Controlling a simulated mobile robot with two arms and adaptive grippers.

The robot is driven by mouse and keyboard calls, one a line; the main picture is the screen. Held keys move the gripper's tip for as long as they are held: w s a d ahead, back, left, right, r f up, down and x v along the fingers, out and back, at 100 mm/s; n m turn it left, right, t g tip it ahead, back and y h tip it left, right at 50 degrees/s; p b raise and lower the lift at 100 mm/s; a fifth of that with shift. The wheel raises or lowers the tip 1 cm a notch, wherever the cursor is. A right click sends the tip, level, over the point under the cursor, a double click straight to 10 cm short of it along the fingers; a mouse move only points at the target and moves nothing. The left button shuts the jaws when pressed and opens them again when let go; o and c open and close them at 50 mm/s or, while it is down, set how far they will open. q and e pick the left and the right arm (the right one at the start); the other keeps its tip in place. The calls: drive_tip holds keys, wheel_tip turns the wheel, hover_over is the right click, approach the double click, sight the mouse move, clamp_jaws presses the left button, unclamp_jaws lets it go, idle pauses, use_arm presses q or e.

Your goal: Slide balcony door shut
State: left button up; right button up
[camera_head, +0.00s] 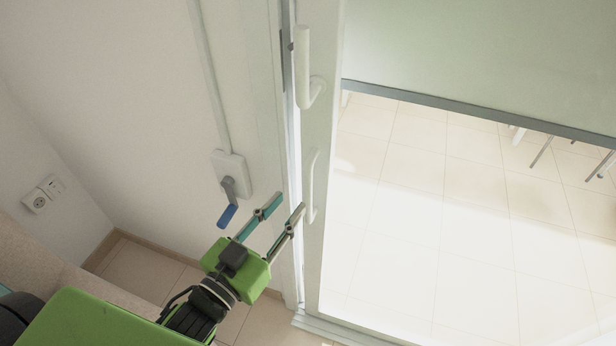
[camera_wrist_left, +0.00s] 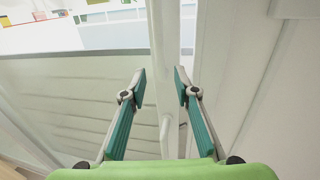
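A white bar handle (camera_head: 311,190) is on the door frame, and another white handle (camera_head: 302,65) is higher up. My left gripper (camera_head: 290,203) is open, its fingertips just left of the lower handle, apparently holding nothing. In the left wrist view my open fingers (camera_wrist_left: 160,75) stand either side of a white upright bar (camera_wrist_left: 165,60); I cannot tell whether they touch it. My right gripper is not in view.
A white wall box (camera_head: 229,170) with a blue-ended crank (camera_head: 227,215) is close left of my left gripper. A socket (camera_head: 37,200) is on the left wall. Beyond the door is a tiled floor (camera_head: 420,230), with chair legs (camera_head: 541,152) at the right.

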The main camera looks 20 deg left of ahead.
sight(306, 184)
use_arm(q)
drive_tip(key=p+x, duration=0.2)
drive_tip(key=x, duration=0.7)
clamp_jaws()
